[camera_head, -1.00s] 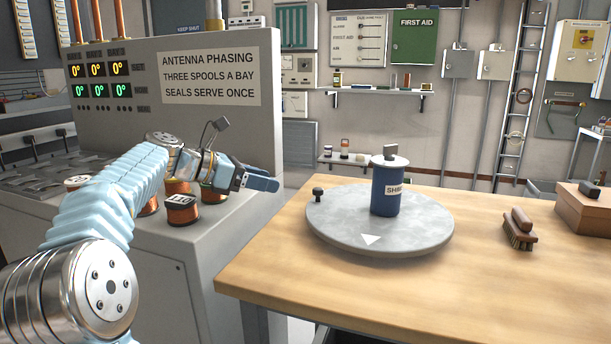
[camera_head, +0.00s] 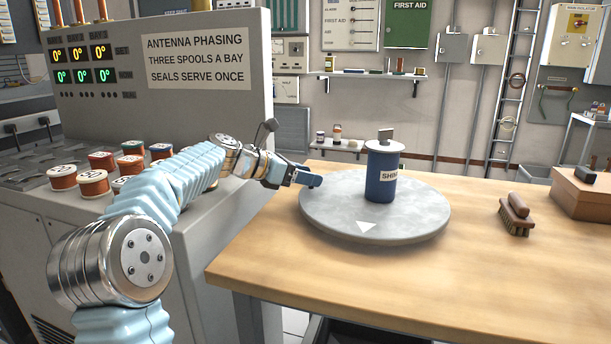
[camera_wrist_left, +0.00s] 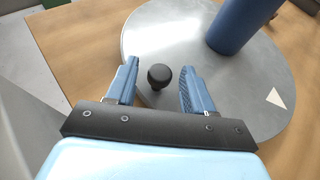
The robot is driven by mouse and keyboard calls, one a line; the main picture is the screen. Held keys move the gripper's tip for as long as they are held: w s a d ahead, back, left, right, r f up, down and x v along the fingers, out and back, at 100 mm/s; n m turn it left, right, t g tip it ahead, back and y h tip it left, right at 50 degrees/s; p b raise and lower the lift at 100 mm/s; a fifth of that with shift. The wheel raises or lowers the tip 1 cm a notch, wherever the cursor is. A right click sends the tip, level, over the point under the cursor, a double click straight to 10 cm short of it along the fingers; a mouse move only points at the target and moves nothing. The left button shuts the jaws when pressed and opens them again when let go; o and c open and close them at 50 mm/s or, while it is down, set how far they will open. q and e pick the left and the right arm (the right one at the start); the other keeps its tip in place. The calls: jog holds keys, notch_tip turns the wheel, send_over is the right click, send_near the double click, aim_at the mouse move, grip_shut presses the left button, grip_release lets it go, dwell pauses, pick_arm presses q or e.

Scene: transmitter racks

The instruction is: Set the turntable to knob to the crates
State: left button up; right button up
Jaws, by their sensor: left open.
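The round grey turntable (camera_head: 335,217) lies on the wooden bench, with a white triangle mark (camera_head: 366,227) near its front edge. My left gripper (camera_head: 312,180) is over the turntable's left edge and hides the knob in the head view. In the left wrist view the black knob (camera_wrist_left: 160,76) stands between the two open fingers, apart from both. The turntable (camera_wrist_left: 150,35) and canister (camera_wrist_left: 240,25) also show there. My right gripper is not in view.
A brush (camera_head: 515,215) and a brown box (camera_head: 585,193) are on the right of the wooden bench (camera_head: 450,270). Several copper-wound spools (camera_head: 93,182) stand on the grey console (camera_head: 210,250) at left. The bench front is clear.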

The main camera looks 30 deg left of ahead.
pick_arm(q)
jog(key=shift+w+d, duration=0.1)
grip_shut()
dwell(0.3)
